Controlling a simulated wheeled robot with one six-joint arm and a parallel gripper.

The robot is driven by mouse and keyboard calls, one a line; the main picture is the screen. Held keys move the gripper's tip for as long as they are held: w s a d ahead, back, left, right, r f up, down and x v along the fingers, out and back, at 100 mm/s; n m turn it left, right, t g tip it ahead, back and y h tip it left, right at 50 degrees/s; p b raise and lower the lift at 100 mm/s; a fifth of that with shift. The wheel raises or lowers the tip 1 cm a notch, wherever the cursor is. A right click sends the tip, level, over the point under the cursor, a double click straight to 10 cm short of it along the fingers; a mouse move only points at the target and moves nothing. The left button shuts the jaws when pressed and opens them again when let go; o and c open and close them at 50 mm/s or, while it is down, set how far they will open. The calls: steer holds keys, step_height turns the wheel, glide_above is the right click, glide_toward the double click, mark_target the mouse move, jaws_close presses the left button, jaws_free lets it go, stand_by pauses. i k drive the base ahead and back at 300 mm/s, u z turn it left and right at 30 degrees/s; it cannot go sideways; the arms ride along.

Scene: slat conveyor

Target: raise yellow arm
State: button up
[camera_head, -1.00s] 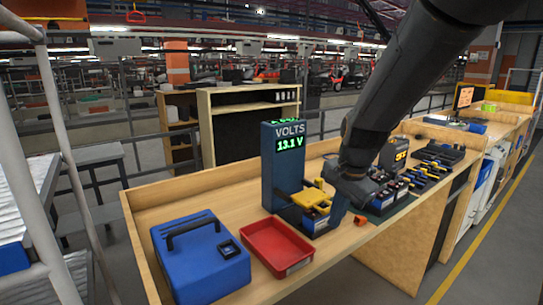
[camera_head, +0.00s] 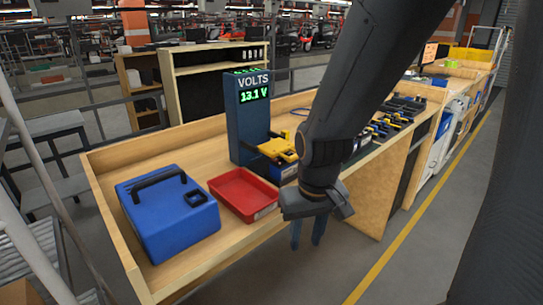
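The yellow arm (camera_head: 279,148) sits low at the foot of a dark blue voltage tester (camera_head: 235,128), whose green display reads 13.1 V. A battery (camera_head: 286,172) with a dark blue side shows beneath the yellow arm, partly hidden by my arm. The yellow arm looks roughly level; whether it touches the battery I cannot tell. My gripper (camera_head: 307,234) points down in front of the bench's front edge, to the right of and nearer than the yellow arm. Its two blue fingers are apart with nothing between them.
The floor in front is clear.

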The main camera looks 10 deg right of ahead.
mark_target(277, 148)
steer(key=u, duration=2.2)
steer(key=k, duration=0.7)
steer(key=z, duration=2.4)
